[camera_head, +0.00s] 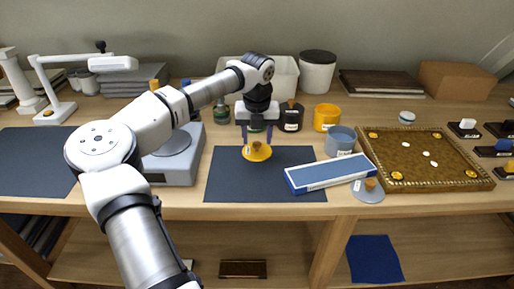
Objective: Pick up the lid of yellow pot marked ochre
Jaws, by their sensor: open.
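A yellow lid (250,156) with a brown knob lies on the dark mat (225,182), apart from any pot. An open yellow pot (327,118) stands to its right and further back on the table; any marking on it is too small to read. My gripper (257,141) points down over the lid, its two fingers apart and empty. Its fingertips appear just above or behind the knob; I cannot tell the exact height or whether they touch the lid.
A blue-grey pot (340,141) and a blue-and-white box (328,174) stand right of the lid. A grey lid (368,192) lies near the front edge. A grey scale-like device (178,165) is at left, close to my arm.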

